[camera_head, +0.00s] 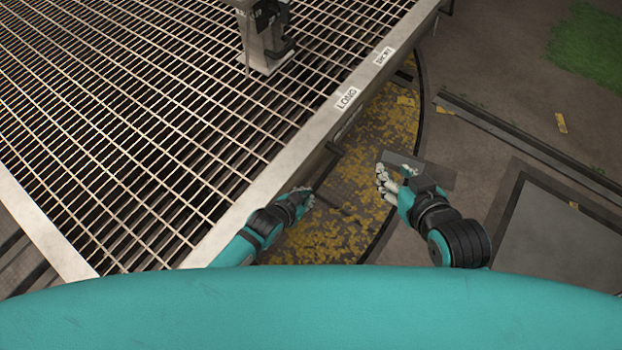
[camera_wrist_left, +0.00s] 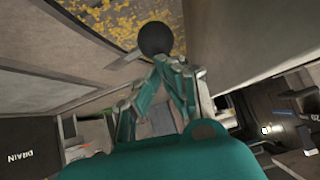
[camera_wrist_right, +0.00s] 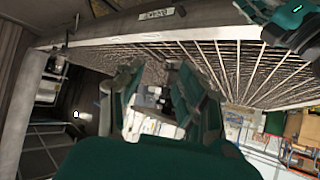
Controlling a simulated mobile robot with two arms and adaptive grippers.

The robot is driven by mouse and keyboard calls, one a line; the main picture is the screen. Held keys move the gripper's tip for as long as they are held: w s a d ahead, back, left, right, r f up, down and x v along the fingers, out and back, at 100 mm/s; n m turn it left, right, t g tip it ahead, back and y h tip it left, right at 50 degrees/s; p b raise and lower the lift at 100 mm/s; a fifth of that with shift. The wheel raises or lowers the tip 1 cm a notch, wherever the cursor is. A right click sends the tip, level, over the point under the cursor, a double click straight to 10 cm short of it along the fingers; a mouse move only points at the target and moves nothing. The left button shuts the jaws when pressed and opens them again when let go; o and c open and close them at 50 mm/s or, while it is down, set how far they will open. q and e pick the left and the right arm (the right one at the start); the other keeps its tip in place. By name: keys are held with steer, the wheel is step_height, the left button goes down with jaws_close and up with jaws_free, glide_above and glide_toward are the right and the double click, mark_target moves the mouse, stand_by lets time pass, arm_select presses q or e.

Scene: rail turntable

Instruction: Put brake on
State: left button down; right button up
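A black ball knob (camera_wrist_left: 155,38) shows at the fingertips of my left gripper (camera_wrist_left: 168,62) in the left wrist view. A thin grey bar runs left from near it. The fingers converge just below the knob; whether they touch or grip anything is unclear. In the head view my left gripper (camera_head: 304,196) is beside the turntable's near edge, low over the leaf-strewn pit. A dark rod (camera_head: 336,208) extends right from it.
The grated turntable deck (camera_head: 230,222) fills the left, with a "LONG" label (camera_head: 347,98) and a second, unreadable label (camera_head: 384,56) on its edge. A grey upright fixture (camera_head: 265,45) stands on the grating. A rail (camera_head: 520,142) and open ground lie right.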

arm_select(q)
steer(key=shift+s+f, duration=0.2)
arm_select(e)
steer(key=shift+f, duration=0.1)
